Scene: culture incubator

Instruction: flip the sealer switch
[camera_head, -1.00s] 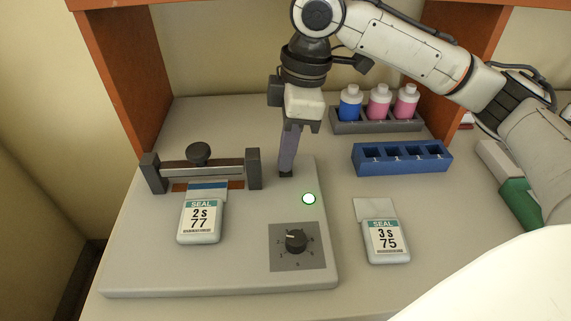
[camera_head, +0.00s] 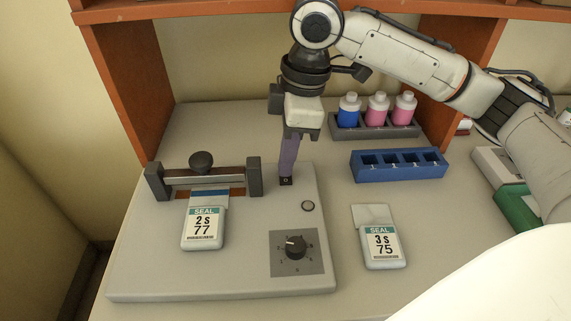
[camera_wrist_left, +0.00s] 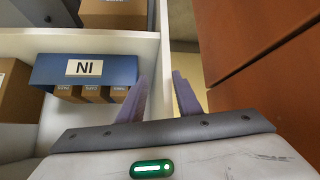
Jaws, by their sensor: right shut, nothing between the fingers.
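The sealer (camera_head: 150,270) is a flat grey box on the bench. Its small dark switch (camera_head: 286,181) shows a light "0" mark on its upper face. My right gripper (camera_head: 287,174) is shut and empty, pointing down, with its fingertips just above or at the switch; I cannot tell whether they touch. The round indicator light (camera_head: 308,206) is unlit. A black dial (camera_head: 295,247) sits on a grey plate at the front right of the sealer. My left gripper (camera_wrist_left: 160,76) shows in the left wrist view, open and empty.
A pouch labelled 2 s 77 (camera_head: 203,228) lies at the sealing bar (camera_head: 205,180). A pouch labelled 3 s 75 (camera_head: 381,243) lies right of the sealer. A blue rack (camera_head: 400,172) and a bottle rack (camera_head: 375,130) stand behind. The left wrist view faces shelves with a blue bin (camera_wrist_left: 85,69).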

